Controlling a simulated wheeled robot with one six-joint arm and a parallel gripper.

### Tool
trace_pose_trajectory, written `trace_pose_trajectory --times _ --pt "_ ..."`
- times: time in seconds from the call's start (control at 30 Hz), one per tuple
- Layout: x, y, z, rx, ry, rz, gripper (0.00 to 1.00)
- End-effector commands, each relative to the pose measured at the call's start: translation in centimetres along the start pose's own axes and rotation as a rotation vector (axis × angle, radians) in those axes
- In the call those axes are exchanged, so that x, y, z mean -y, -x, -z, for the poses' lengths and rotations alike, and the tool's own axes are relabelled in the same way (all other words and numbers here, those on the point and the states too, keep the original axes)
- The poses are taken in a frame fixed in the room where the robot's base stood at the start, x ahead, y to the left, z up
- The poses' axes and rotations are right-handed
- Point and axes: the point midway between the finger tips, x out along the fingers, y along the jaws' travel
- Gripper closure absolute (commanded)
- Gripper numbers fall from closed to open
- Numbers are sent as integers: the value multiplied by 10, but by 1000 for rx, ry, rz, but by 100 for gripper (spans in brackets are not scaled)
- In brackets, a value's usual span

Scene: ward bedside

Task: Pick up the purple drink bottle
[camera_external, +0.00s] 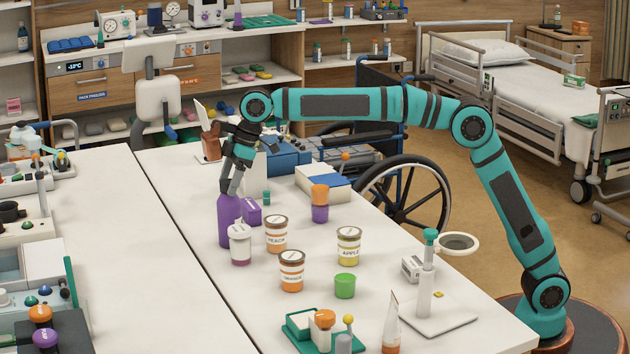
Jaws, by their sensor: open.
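The purple drink bottle (228,224) stands upright on the white table, at the left of a group of jars and cups. My gripper (231,188) points down at the bottle's top, with its fingers open. The fingers overlap the neck in the picture and hide part of it. I cannot tell whether they touch it. A white jar (240,243) with purple contents hides part of the bottle's lower right side.
Labelled jars (277,236) (291,272) (348,247), a green cup (345,286) and an orange-capped purple container (320,203) stand to the right. A magnifier stand (424,290) is near the front right. The table left of the bottle is clear.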

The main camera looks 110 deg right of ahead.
Motion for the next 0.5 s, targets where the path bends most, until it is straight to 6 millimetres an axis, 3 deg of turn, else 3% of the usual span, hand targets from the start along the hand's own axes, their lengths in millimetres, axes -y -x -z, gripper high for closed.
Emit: trace_pose_trajectory --times 0.13,0.37,0.5 --pt "0 -17 0 -1 1 0 32" --pt "0 -20 0 -2 0 0 32" --pt "0 -20 0 -2 0 0 55"
